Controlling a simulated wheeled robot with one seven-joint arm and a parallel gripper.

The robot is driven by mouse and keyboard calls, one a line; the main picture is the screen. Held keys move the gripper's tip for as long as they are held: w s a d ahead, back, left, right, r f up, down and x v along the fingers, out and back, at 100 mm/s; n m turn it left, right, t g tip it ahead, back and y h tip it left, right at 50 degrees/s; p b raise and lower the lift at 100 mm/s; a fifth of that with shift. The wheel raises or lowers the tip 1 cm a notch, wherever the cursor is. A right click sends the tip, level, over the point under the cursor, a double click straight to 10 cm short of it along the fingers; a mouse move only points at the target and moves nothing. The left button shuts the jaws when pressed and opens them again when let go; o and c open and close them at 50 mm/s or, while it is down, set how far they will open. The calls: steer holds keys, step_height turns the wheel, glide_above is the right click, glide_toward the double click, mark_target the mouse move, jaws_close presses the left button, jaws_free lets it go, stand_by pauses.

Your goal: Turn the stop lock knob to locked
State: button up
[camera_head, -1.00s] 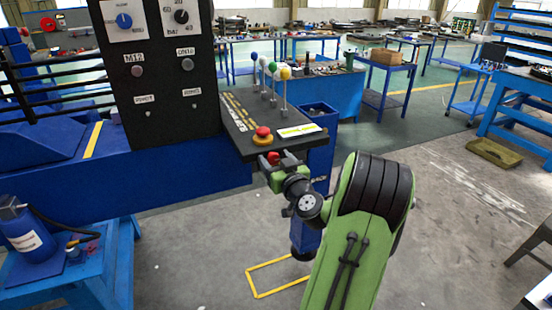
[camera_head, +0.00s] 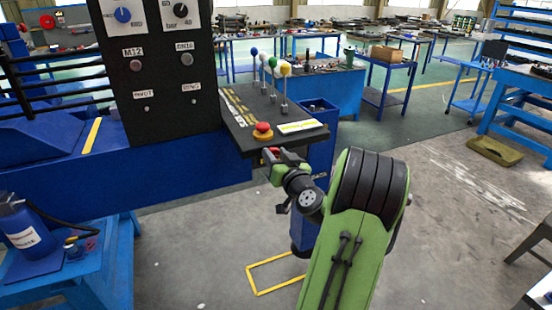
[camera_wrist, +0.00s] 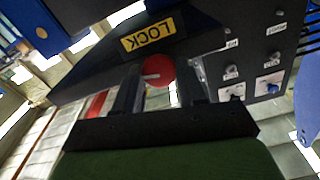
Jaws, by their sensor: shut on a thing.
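The stop lock knob (camera_wrist: 159,71) is a round red knob with a pale pointer line. In the wrist view the line points roughly left, and a yellow LOCK label (camera_wrist: 149,33) is beside the knob on the dark panel face. My gripper (camera_wrist: 157,82) has one black finger on each side of the knob and is shut on it. In the head view my gripper (camera_head: 274,158) reaches the front of the control console (camera_head: 238,122), below its top edge. The knob is mostly hidden there.
A red mushroom button on a yellow base (camera_head: 263,131) sits on the console top just above my gripper. Levers with coloured balls (camera_head: 284,70) stand behind it. A tall black panel (camera_head: 160,85) rises to the left. The floor at right is mostly open.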

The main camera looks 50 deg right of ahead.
steer(key=m+b, duration=0.1)
steer(key=m, duration=0.3)
steer(key=shift+m, duration=0.3)
steer(key=m, duration=0.3)
steer(key=shift+d+m, duration=0.1)
steer(key=shift+m, duration=0.3)
steer(key=m, duration=0.4)
steer(key=shift+f, duration=0.1)
steer(key=shift+s+f+m+p, duration=0.1)
steer(key=shift+m+p, duration=0.4)
steer(key=shift+m, duration=1.1)
steer(key=o, duration=1)
